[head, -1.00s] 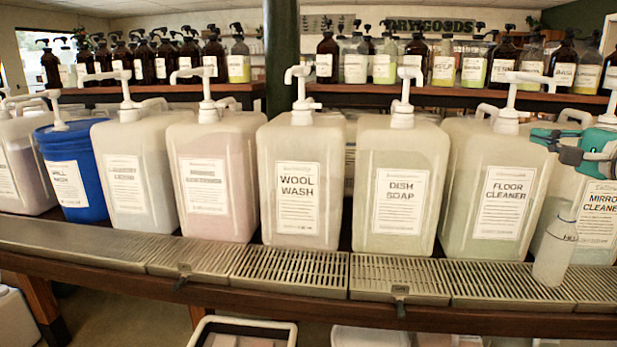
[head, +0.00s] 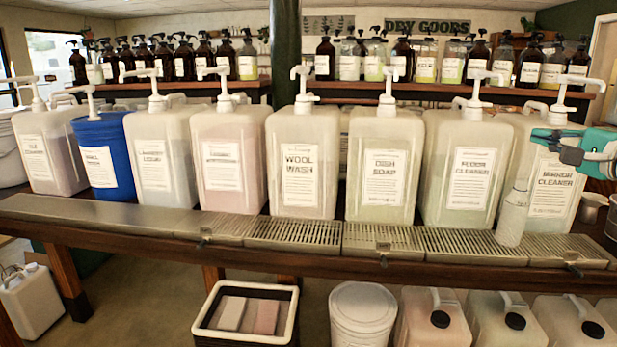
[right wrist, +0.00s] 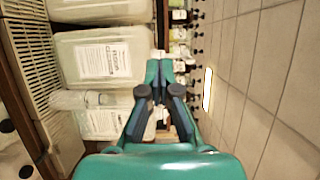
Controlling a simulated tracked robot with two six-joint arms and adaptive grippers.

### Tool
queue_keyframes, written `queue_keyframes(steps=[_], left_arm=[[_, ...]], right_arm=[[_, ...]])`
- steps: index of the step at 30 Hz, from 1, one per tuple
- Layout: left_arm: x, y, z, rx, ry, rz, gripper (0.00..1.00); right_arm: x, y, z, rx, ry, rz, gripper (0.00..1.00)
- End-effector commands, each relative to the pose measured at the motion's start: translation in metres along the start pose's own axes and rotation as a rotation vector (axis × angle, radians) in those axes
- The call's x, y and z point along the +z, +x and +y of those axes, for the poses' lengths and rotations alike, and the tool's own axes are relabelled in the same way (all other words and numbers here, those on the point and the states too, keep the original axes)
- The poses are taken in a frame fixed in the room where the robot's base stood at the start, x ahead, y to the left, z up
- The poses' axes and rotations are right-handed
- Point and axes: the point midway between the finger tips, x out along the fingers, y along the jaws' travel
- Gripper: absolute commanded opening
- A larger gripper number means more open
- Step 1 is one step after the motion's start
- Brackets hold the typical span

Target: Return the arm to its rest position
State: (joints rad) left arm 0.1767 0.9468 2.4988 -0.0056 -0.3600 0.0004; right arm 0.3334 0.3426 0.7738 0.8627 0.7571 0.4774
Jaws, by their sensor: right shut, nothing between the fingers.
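My right gripper (head: 556,146) shows at the right edge of the head view, teal with dark fingers, in front of the upper part of the mirror cleaner jug (head: 547,188). It is shut and empty. In the right wrist view the gripper (right wrist: 158,92) also has its fingers together, with nothing between them. A small clear bottle (head: 513,215) stands upright on the drip grate in front of the mirror cleaner jug, below the gripper and apart from it. My left gripper is not in view.
Several pump jugs stand in a row, including wool wash (head: 303,165), dish soap (head: 382,170) and floor cleaner (head: 466,175), with a blue bucket (head: 104,160) at left. A metal drip grate (head: 292,235) runs along the front. A bin (head: 292,318) and jugs sit below.

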Motion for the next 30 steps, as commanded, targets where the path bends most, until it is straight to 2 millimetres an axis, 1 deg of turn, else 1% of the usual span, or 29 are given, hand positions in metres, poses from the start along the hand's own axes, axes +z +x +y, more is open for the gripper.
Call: queue_keyframes(steps=[1,5,11,14,17,20,21,23,24,26,27,29,30], left_arm=[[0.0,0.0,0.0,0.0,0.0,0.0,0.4],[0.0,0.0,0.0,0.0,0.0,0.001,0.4],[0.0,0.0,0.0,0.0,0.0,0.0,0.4],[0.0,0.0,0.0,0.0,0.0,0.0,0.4],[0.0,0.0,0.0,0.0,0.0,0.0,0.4],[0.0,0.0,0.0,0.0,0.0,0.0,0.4],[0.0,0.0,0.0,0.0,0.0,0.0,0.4],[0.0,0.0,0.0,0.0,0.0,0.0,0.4],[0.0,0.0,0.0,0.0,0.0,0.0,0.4],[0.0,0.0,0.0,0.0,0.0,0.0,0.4],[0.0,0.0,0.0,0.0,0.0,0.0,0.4],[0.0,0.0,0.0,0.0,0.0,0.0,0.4],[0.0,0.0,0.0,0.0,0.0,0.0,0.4]], right_arm=[[0.005,0.009,0.008,0.01,0.008,-0.016,0.0],[0.011,0.026,0.027,0.036,0.026,-0.039,0.0],[0.025,0.05,0.068,0.102,0.065,-0.08,0.0],[0.033,0.063,0.098,0.153,0.086,-0.103,0.0],[0.043,0.075,0.132,0.213,0.11,-0.127,0.0],[0.057,0.089,0.18,0.296,0.135,-0.152,0.0],[0.064,0.094,0.203,0.335,0.145,-0.163,0.0],[0.076,0.1,0.242,0.403,0.157,-0.178,0.0],[0.084,0.102,0.268,0.448,0.163,-0.189,0.0],[0.097,0.104,0.308,0.516,0.165,-0.203,0.0],[0.107,0.103,0.334,0.562,0.164,-0.214,0.0],[0.122,0.1,0.373,0.63,0.16,-0.231,0.0],[0.133,0.096,0.399,0.676,0.153,-0.243,0.0]])
